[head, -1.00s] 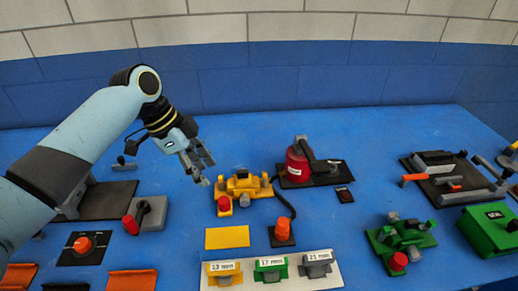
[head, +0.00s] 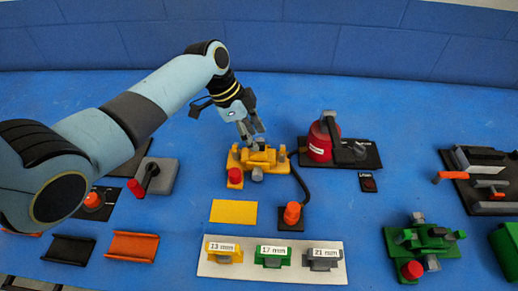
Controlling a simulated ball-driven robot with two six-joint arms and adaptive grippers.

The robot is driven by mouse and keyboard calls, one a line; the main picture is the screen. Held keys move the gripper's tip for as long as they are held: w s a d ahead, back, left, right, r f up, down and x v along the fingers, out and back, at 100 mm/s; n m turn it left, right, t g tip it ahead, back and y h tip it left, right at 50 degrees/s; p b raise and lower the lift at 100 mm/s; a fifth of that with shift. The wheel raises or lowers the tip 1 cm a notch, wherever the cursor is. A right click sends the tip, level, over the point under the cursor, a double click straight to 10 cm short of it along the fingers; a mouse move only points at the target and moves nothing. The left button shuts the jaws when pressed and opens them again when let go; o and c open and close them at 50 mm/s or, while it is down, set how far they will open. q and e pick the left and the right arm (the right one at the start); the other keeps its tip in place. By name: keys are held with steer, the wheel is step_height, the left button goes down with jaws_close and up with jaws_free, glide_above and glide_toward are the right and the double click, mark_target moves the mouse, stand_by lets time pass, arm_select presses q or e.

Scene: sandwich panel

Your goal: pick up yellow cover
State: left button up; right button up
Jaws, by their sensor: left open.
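A flat yellow rectangular plate (head: 233,211), which may be the yellow cover, lies on the blue table in the middle of the head view. Just behind it stands a yellow fixture (head: 270,165) with a red button and a grey knob at its front. My left gripper (head: 253,136) is open, points down and is at the back of the yellow fixture. Its fingertips overlap the fixture's top in the picture, and I cannot tell if they touch. Nothing shows between the fingers. My right gripper is not in view.
A white holder (head: 215,270) with yellow, green and grey pieces labelled 13, 17 and 21 mm lies in front. An orange button (head: 292,214) on a black base is beside the plate. A red cylinder device (head: 319,142) stands behind right. A green fixture (head: 420,240) is at right.

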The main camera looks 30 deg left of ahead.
arm_select(q)
steer(key=shift+x, duration=1.35)
steer(key=shift+s, duration=0.1)
jaws_close()
steer(key=shift+r, duration=0.15)
